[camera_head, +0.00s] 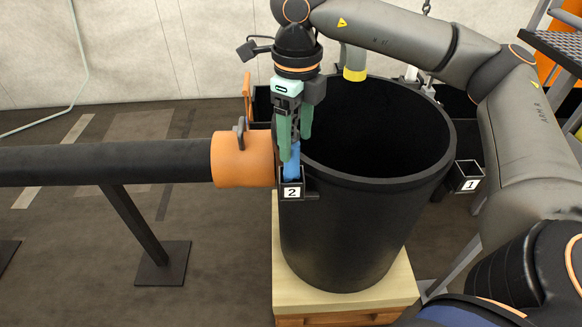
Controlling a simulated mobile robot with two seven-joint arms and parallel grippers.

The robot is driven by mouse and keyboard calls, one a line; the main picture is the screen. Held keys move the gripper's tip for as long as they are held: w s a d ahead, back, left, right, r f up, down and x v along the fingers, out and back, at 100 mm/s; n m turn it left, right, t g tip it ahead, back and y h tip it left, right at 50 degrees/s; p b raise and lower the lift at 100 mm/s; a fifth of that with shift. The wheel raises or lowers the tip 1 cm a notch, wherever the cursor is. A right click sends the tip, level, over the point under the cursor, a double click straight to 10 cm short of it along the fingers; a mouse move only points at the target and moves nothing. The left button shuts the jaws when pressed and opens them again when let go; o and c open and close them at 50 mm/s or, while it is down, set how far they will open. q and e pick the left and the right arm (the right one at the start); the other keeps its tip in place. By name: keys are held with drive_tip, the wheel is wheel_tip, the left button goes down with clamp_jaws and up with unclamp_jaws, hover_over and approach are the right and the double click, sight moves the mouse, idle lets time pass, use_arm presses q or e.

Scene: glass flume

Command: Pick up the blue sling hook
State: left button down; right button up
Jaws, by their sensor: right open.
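A blue piece, which looks like the blue sling hook (291,164), stands upright in a small black holder (292,191) with a white label "2". The holder is on the near left outside of a large black tub. My right gripper (295,146) points down right over the blue piece. Its green fingers are open, and the blue piece's upper end shows between or just behind the fingertips. I cannot tell whether they touch it. The piece's lower end is hidden in the holder. My left gripper is not in view.
The black tub (365,235) stands on a wooden base (400,285). A black pipe (100,163) with an orange collar (240,160) meets it from the left. A second holder (467,178) labelled "1" is at the right. A yellow-ended grey cylinder (355,65) is over the tub's far side.

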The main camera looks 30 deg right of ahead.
sight(292, 162)
drive_tip(key=f, duration=0.5)
drive_tip(key=shift+w+a+f, duration=0.2)
drive_tip(key=shift+w+f, duration=0.1)
drive_tip(key=shift+f, duration=0.1)
clamp_jaws()
drive_tip(key=shift+r, duration=0.1)
idle(0.4)
